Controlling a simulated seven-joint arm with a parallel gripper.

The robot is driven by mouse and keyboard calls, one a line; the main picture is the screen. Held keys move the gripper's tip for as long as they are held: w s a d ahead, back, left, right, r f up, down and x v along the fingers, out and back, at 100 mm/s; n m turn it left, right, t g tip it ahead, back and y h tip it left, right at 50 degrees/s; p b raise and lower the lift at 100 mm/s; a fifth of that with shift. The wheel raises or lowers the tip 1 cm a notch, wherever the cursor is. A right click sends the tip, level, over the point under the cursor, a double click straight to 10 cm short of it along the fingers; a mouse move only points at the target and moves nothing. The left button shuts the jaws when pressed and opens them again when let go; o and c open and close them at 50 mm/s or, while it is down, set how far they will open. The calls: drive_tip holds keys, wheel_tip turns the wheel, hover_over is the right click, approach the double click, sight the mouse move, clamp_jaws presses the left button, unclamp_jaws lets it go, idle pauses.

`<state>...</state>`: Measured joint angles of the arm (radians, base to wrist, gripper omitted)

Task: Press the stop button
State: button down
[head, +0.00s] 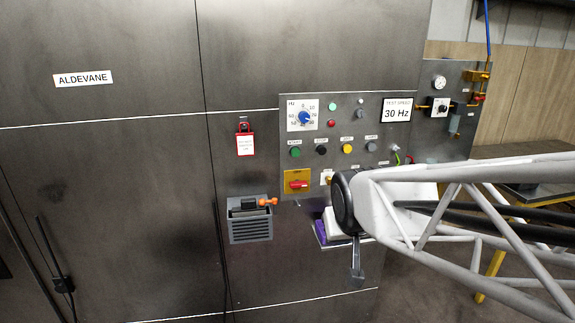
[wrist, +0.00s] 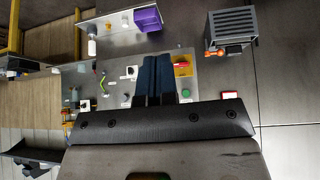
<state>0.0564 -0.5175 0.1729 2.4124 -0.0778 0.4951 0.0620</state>
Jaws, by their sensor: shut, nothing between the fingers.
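The control panel (head: 285,125) carries a row of labelled push buttons. The black button (head: 321,150), under a small label that seems to read STOP, sits between the green button (head: 295,152) and the yellow button (head: 347,149). In the wrist view, which is upside down, my gripper (wrist: 155,60) is shut and empty. Its fingers extend over the panel and hide the black button there; the green button (wrist: 186,93) shows beside them. I cannot tell whether the fingers touch the panel. In the head view my arm covers the panel's lower right.
A red rotary switch (head: 298,184) on a yellow plate sits below the buttons. A grey vented box (head: 250,228) with an orange part is at lower left. A shelf with a purple box (wrist: 148,20) juts out below the panel. A red tag (head: 246,142) hangs left.

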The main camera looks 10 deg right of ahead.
drive_tip(key=w+d+r+t, duration=0.1)
drive_tip(key=w+d+t, duration=0.15)
drive_tip(key=w, duration=0.65)
drive_tip(key=w+d+t, duration=0.2)
drive_tip(key=w+t, duration=0.1)
drive_tip(key=w, duration=0.5)
drive_tip(key=t, duration=0.6)
approach(322, 151)
drive_tip(key=shift+s+d+n+y, duration=0.3)
drive_tip(key=shift+s+y, duration=0.1)
drive_tip(key=shift+s, duration=0.25)
drive_tip(key=shift+w, duration=0.15)
drive_tip(key=shift+w, duration=3.95)
drive_tip(key=shift+w, duration=0.2)
